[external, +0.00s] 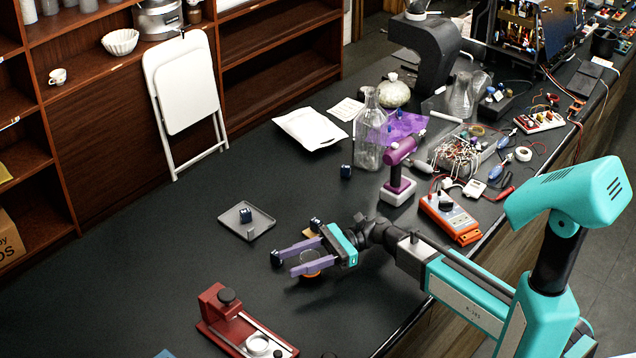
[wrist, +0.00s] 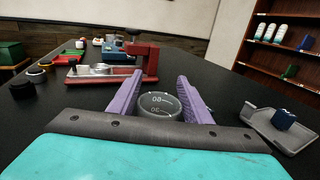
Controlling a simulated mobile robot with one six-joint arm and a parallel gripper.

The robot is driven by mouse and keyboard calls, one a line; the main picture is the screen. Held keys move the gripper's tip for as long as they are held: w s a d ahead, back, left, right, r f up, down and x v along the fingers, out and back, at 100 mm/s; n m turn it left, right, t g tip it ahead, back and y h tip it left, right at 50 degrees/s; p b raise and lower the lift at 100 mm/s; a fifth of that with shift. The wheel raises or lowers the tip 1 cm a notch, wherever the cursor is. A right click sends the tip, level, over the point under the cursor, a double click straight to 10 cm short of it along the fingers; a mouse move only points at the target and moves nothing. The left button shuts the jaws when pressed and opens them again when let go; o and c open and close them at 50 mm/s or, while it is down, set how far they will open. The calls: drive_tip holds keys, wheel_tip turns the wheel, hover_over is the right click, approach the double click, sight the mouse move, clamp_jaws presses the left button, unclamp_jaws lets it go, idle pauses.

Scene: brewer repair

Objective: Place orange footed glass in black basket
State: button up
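The orange footed glass (external: 311,257) is a clear cup with an orange foot, upright low over the dark table at its middle front. My gripper (external: 283,264) has its two purple fingers on either side of the glass. In the wrist view the clear cup (wrist: 160,106) fills most of the gap between the fingers (wrist: 160,76). I cannot tell whether both fingers press on it, or whether its foot touches the table. The foot is hidden in the wrist view. I cannot make out a black basket for certain; a dark round container (external: 604,42) stands at the far right back.
A red clamp-like device (external: 228,320) stands in front of my gripper. A grey tray (external: 234,226) with a dark blue cube (external: 245,215) lies behind it. A purple-and-white device (external: 398,185), a glass bottle (external: 369,140) and an orange meter (external: 450,218) stand to the right. The table's left side is clear.

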drive_tip(key=shift+o, duration=0.9)
drive_tip(key=shift+r+p, duration=0.3)
drive_tip(key=shift+p, duration=0.1)
drive_tip(key=shift+r+p, duration=0.45)
drive_tip(key=shift+p, duration=0.3)
drive_tip(key=b+v, duration=0.3)
drive_tip(key=v, duration=0.9)
drive_tip(key=shift+f+b, duration=0.15)
drive_tip(key=shift+b, duration=0.2)
